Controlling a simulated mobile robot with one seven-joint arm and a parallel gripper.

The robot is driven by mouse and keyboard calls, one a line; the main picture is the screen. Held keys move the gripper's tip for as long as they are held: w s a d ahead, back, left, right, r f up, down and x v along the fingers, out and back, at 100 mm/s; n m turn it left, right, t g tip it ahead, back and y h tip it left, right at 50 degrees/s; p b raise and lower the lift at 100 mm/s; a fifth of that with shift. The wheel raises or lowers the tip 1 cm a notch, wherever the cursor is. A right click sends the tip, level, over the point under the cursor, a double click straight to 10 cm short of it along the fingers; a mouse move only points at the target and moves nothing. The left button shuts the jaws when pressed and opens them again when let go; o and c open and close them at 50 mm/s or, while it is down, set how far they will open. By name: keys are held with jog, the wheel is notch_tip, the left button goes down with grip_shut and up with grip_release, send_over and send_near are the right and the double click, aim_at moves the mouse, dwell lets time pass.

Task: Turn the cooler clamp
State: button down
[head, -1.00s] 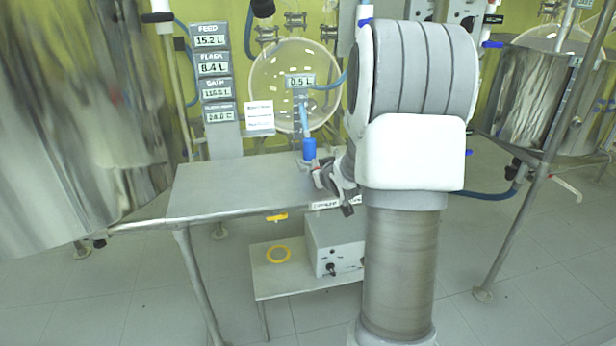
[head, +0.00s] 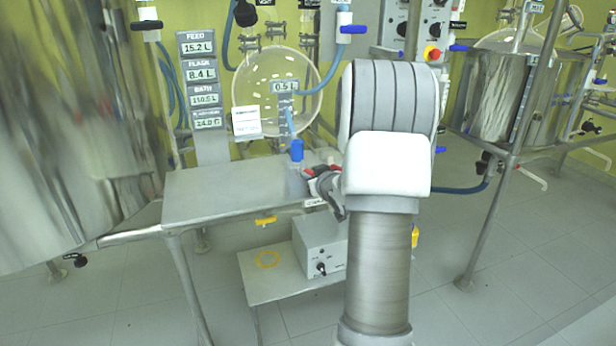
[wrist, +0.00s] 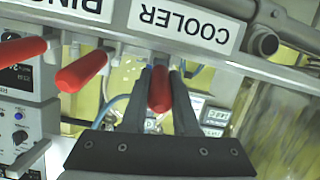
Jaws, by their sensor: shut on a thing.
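The cooler clamp handle (wrist: 159,88) is a red grip below the rail in the wrist view, beneath an upside-down COOLER label (wrist: 185,22). My gripper (wrist: 158,85) is shut on this handle, with one dark finger on either side of it. In the head view my gripper (head: 320,182) is at the right end of the steel table, partly hidden behind my arm. Red shows beside it there, but the handle's exact angle is unclear.
Two other red handles (wrist: 82,72) (wrist: 24,50) hang left of the held one. The steel table (head: 220,198) carries a blue-capped part (head: 297,150) close to my gripper. A round glass flask (head: 262,88) stands behind. A large shiny vessel (head: 75,130) fills the left.

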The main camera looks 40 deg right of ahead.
dwell(0.3)
jog(key=c, duration=0.7)
grip_release()
jog(key=p+v, duration=0.4)
jog(key=v, duration=1.3)
jog(key=shift+s, duration=0.2)
jog(key=shift+r, duration=0.1)
